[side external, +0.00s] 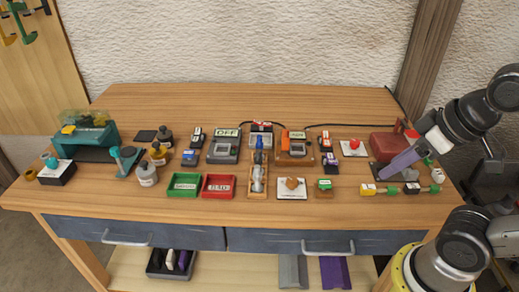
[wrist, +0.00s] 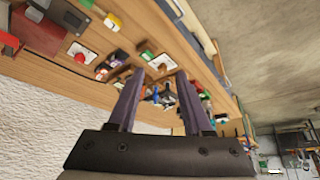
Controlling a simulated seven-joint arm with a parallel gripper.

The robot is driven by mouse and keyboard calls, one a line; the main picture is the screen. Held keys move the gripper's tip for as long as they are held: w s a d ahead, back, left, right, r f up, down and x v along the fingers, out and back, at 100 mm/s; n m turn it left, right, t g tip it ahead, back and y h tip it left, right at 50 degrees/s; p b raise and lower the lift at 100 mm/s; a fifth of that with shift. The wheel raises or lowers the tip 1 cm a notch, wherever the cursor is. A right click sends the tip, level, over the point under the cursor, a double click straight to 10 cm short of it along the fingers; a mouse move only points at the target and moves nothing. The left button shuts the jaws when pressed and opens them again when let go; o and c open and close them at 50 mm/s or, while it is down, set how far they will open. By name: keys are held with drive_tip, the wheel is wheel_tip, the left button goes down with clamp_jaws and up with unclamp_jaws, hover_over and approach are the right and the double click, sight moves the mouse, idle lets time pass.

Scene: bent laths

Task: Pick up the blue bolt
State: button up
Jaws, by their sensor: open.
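No piece in view is clearly a blue bolt. A blue-topped upright piece (side external: 258,157) stands at the wooden holder in the middle of the bench, in the side external view; its shape is too small to be sure of.
Green tray (side external: 184,194) and red tray (side external: 218,195) lie near the front edge. A teal machine (side external: 92,136) stands at the left. The back of the bench (side external: 230,100) is clear.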

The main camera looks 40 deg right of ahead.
drive_tip(key=shift+o, duration=0.3)
drive_tip(key=shift+o, duration=0.9)
